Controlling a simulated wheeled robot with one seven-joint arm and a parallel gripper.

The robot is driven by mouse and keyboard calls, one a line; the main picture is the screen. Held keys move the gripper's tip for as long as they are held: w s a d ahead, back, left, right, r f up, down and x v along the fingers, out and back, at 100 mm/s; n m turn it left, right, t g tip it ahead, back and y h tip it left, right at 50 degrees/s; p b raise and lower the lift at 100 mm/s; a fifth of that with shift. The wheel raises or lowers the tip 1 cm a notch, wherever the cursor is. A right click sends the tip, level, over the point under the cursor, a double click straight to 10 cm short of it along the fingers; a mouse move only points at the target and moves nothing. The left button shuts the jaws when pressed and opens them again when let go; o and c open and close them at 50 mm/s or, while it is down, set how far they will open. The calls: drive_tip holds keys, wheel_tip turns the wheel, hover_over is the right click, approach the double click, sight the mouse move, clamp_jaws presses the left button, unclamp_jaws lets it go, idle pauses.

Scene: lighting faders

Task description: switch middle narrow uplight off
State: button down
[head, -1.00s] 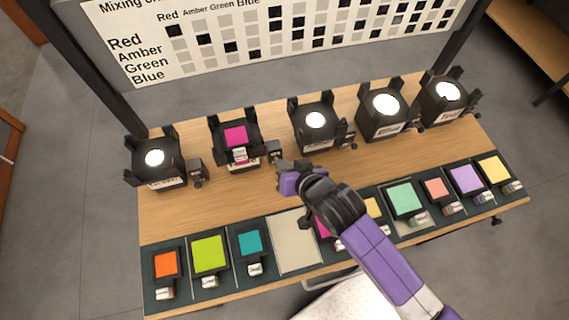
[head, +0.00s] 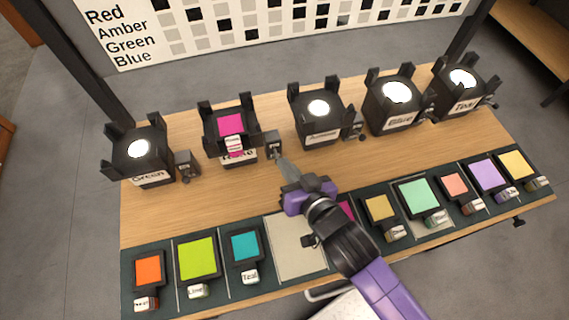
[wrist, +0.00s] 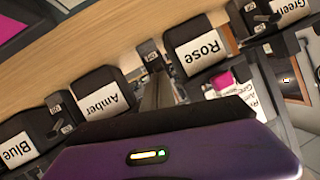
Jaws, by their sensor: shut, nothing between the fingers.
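Five black uplights stand in a row on the wooden bench. From the left in the head view they are Green (head: 141,160), Rose (head: 232,124), Amber (head: 318,120), Blue (head: 394,104) and Teal (head: 463,91). All but Rose show a bright white lens; Rose carries a magenta filter. A small switch box (head: 273,144) stands at Rose's right side; in the wrist view it sits between Amber (wrist: 100,92) and Rose (wrist: 199,48). My gripper (head: 282,159) is shut and empty, its tips close by this box. Whether they touch it, I cannot tell.
Coloured filters, including orange (head: 148,270), lime (head: 197,259) and mint (head: 419,194), lie in a dark rack along the bench's front edge. One pale slot (head: 292,245) is bare. A chart board (head: 240,28) stands behind. Bare wood separates the lights from the rack.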

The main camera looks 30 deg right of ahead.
drive_tip(key=shift+s+f+t+b, duration=0.15)
drive_tip(key=shift+f+t+b, duration=0.55)
drive_tip(key=shift+b, duration=0.55)
drive_tip(key=shift+f, duration=0.15)
drive_tip(key=shift+s+a+f+b, duration=0.1)
drive_tip(key=shift+f+b, duration=0.2)
drive_tip(key=shift+f, duration=0.15)
